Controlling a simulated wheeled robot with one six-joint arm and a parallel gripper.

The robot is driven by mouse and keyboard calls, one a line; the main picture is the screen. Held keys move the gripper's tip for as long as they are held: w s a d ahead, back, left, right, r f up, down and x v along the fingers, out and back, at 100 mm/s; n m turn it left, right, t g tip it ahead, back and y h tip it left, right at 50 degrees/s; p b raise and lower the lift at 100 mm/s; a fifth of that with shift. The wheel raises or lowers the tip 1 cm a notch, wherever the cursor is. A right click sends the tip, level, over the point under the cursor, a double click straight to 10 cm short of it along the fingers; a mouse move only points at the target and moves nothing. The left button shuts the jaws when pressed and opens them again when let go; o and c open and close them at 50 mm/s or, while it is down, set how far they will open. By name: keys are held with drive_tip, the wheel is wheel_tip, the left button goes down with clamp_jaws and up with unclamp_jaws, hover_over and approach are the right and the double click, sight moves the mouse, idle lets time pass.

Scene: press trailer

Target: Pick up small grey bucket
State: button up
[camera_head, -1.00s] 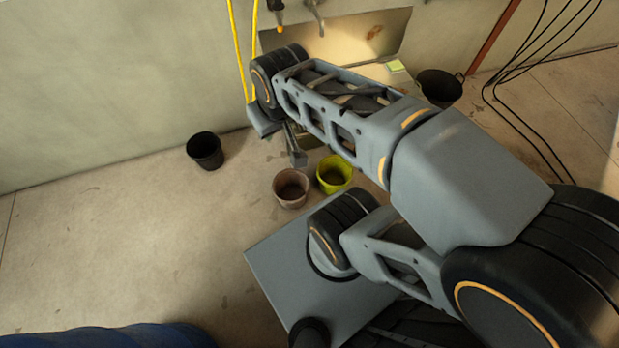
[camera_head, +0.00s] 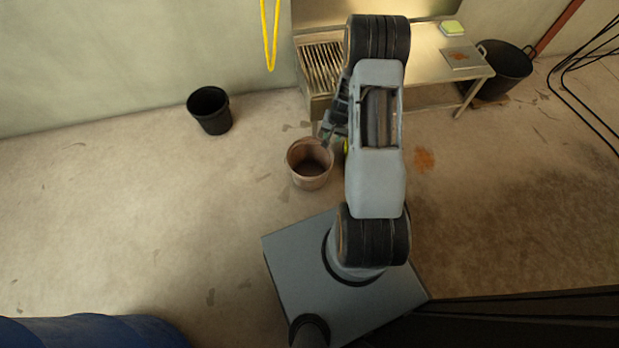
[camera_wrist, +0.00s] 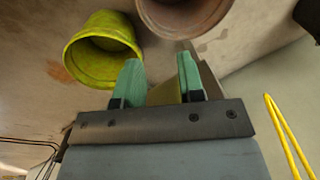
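A small brownish-grey bucket (camera_head: 310,178) stands upright on the floor in the head view, just left of my arm. Its side also shows at the top of the wrist view (camera_wrist: 185,18). My gripper (camera_head: 327,136) is over the bucket's far right rim in the head view, partly hidden by my arm; I cannot tell if it touches. In the wrist view my gripper (camera_wrist: 168,84) has its two green fingers apart with no bucket between them. A yellow-green bucket (camera_wrist: 100,52) stands beside the grey one; my arm hides most of it in the head view.
A black bucket (camera_head: 212,118) stands near the wall at left. A metal bench (camera_head: 425,70) with a grate is behind my arm, and a large black tub (camera_head: 503,72) stands right of it. A yellow hose (camera_head: 270,35) hangs from above.

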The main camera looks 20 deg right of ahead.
drive_tip(key=b, duration=0.2)
approach(332, 160)
wheel_tip(332, 160, up, 3)
drive_tip(key=s+a, duration=0.2)
drive_tip(key=shift+m, duration=0.4)
drive_tip(key=f+b, duration=0.1)
drive_tip(key=f, duration=0.1)
drive_tip(key=f+b, duration=0.1)
drive_tip(key=f, duration=0.2)
drive_tip(key=f+b, duration=0.1)
drive_tip(key=f, duration=0.2)
drive_tip(key=shift+w+a+b, duration=0.2)
drive_tip(key=shift+a+b, duration=0.1)
drive_tip(key=shift+w+a+f+b, duration=0.1)
drive_tip(key=shift+f+b, duration=0.8)
drive_tip(key=shift+f, duration=0.6)
drive_tip(key=shift+a+f+b, duration=0.1)
drive_tip(key=shift+f+b, duration=0.8)
drive_tip(key=shift+f, duration=0.55)
clamp_jaws()
